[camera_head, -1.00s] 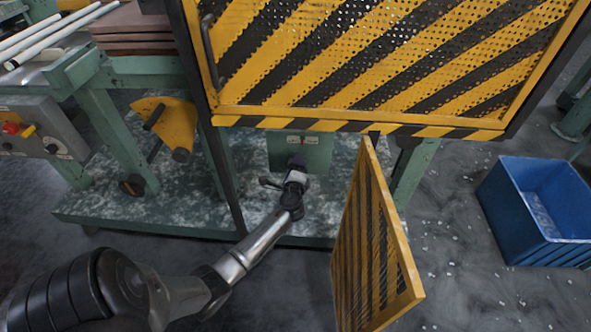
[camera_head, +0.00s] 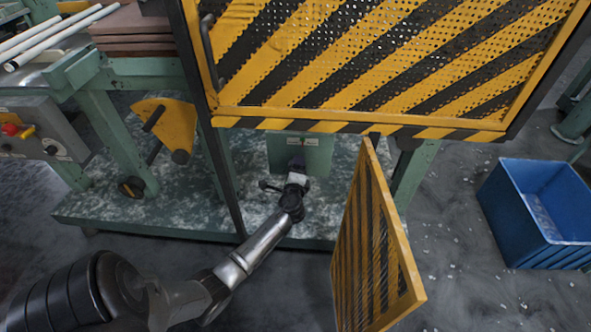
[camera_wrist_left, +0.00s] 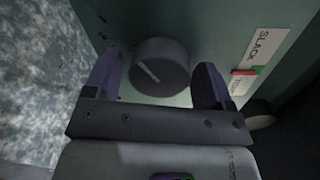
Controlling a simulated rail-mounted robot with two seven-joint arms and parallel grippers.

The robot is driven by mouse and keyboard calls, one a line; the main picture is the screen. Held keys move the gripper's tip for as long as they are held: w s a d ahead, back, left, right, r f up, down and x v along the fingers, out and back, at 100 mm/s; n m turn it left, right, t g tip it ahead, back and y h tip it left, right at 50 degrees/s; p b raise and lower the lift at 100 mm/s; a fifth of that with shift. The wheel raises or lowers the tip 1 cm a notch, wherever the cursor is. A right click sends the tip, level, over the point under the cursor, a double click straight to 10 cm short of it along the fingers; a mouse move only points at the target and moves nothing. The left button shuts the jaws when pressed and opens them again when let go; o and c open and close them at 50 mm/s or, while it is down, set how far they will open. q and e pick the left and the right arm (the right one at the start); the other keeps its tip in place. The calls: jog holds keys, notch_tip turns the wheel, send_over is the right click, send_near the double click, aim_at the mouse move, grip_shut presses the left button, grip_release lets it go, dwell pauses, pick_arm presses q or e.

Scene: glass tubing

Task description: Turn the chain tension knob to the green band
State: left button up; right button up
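The dark round knob (camera_wrist_left: 160,68) sits on a green panel, with a short pale line on its face running diagonally. A label plate (camera_wrist_left: 266,48) to its right reads SLACK, with a green patch and a red patch below; its lower lettering is partly hidden by a finger. My left gripper (camera_wrist_left: 157,72) is open, one finger on each side of the knob, with visible gaps. In the head view the left gripper (camera_head: 298,166) is at the green panel (camera_head: 316,152) under the striped guard; the knob is hidden there. My right gripper is not in view.
A striped mesh guard (camera_head: 370,60) overhangs the panel. An open striped door (camera_head: 372,250) stands just right of my left arm. A dark post (camera_head: 226,170) is to its left. A blue bin (camera_head: 540,215) stands on the floor at right. Another dark round part (camera_wrist_left: 260,114) lies beyond the right finger.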

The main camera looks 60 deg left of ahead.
pick_arm(q)
jog(key=shift+o, duration=0.5)
jog(key=p+v, duration=0.4)
jog(key=v, duration=0.9)
jog(key=shift+s+d, duration=0.2)
jog(key=shift+d, duration=0.2)
